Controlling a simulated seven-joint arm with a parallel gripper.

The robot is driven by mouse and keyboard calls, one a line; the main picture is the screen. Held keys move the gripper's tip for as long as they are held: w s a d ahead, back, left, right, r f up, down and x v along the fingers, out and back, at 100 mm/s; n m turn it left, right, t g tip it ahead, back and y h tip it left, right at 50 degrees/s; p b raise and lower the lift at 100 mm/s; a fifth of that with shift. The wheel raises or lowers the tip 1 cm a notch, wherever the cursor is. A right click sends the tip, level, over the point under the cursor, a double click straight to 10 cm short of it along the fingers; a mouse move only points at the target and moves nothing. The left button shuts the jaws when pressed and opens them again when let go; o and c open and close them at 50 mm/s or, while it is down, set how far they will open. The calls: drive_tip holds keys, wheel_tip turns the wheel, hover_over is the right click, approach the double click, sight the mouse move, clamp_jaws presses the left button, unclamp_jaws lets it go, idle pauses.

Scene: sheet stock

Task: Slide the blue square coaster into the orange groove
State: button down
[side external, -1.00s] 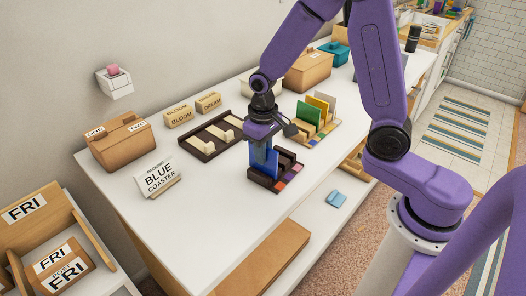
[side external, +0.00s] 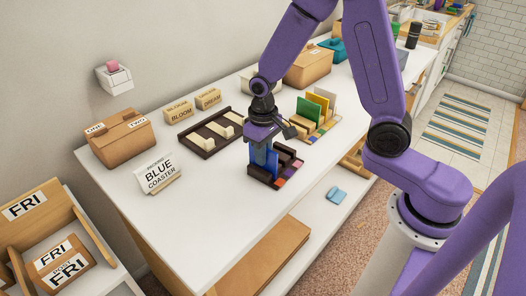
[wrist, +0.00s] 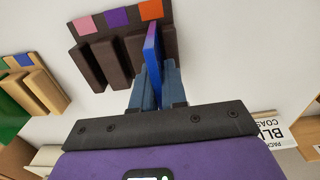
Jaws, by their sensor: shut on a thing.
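The blue coaster (side external: 271,165) stands upright in my gripper (side external: 264,150). In the wrist view the coaster (wrist: 152,48) shows nearly edge-on between the two fingers of my gripper (wrist: 157,85). The dark brown rack (side external: 262,181) on the white table has upright blocks with grooves between them. The wrist view shows pink, purple and orange squares along the rack (wrist: 88,38). The coaster is at the rack, in line with the orange square (wrist: 150,10). The fingers and coaster hide its lower edge, so how deep it sits in the groove cannot be told.
A second rack holding green and yellow plates (side external: 309,108) stands behind. A dark tray with pale bars (side external: 208,138) lies to the left. A "BLUE COASTER" sign (side external: 157,175) stands at front left. A light blue piece (side external: 336,195) lies on a lower surface.

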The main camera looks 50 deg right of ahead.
drive_tip(key=shift+f, duration=0.15)
drive_tip(key=c, duration=1.1)
unclamp_jaws()
drive_tip(key=shift+r, duration=4)
